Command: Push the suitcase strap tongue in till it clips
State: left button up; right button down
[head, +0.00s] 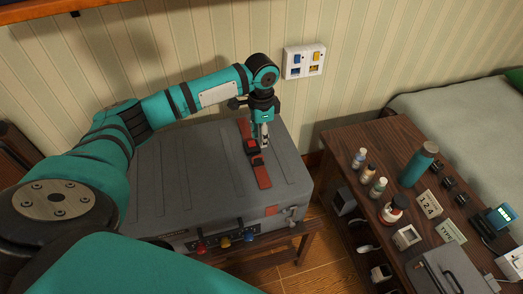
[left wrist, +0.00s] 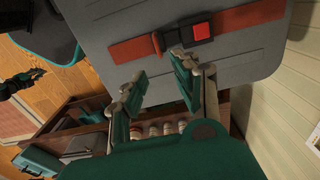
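The grey suitcase (head: 185,175) lies flat, with a red strap (head: 262,174) across its lid. On the strap sits a black buckle (head: 250,146) with a red button; it also shows in the left wrist view (left wrist: 200,32). My left gripper (head: 265,142) points down just right of the buckle. In the left wrist view its fingers (left wrist: 161,68) are apart and empty, one close to the buckle's edge. A dark gripper-like part (left wrist: 22,84), possibly my right gripper, shows at the left.
A brown wooden table (head: 345,147) stands at the right with several bottles, a teal flask (head: 418,165) and small boxes. A striped wall with a white switch plate (head: 304,61) is behind the suitcase.

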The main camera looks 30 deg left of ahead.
pick_arm(q)
send_over(258, 160)
jog(key=d, duration=0.1)
notch_tip(258, 160, down, 7)
jog(key=shift+w+d+f, duration=0.1)
grip_shut()
dwell(0.4)
